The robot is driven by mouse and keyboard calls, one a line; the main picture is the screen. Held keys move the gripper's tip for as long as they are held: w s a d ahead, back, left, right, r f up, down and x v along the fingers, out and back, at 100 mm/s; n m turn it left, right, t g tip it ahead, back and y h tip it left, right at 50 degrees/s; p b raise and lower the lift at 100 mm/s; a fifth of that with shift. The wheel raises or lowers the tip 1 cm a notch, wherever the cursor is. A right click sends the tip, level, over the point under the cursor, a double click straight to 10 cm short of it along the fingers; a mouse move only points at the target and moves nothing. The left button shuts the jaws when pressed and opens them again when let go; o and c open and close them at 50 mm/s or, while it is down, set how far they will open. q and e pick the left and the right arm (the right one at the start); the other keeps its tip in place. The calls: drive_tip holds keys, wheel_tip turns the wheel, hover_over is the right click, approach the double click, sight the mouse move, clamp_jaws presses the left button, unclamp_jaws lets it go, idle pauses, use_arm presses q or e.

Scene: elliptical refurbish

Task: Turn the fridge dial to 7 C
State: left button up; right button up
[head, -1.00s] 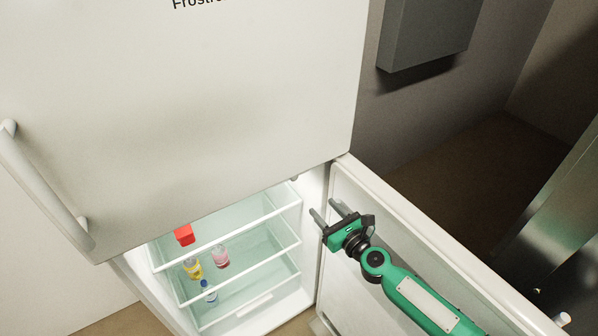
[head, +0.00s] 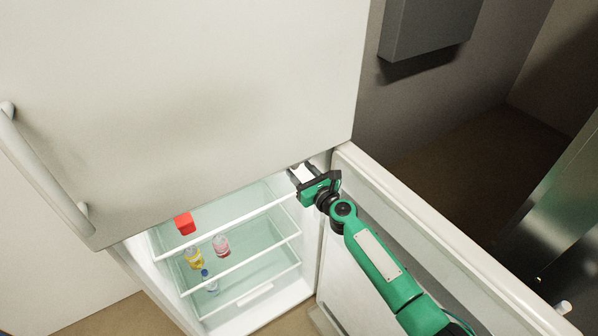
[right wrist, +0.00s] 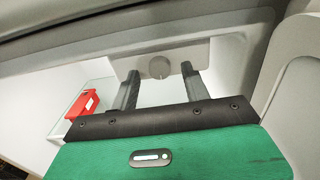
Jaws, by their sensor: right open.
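The fridge dial (right wrist: 160,68) is a small round grey-white knob on a pale panel (right wrist: 190,55) under the fridge compartment's ceiling. It shows in the right wrist view, just beyond and between the fingertips; its markings are too small to read. In the head view the dial is hidden behind the freezer door and my gripper. My right gripper (head: 299,172) is open at the upper right of the fridge opening, and it also shows in the right wrist view (right wrist: 160,72). Its fingers are apart on either side of the dial, with nothing held. My left gripper is not in view.
The open lower fridge door (head: 440,243) stands to the right of my arm. The closed freezer door (head: 190,100) is above. Shelves hold a red box (head: 184,223), a yellow bottle (head: 194,259), a pink bottle (head: 221,246) and a blue-capped bottle (head: 209,282).

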drive_tip(key=shift+w+a, duration=0.4)
drive_tip(key=shift+w, duration=0.1)
drive_tip(key=c, duration=1)
drive_tip(key=shift+n, duration=1.4)
drive_tip(key=o, duration=1)
drive_tip(key=shift+s, duration=0.15)
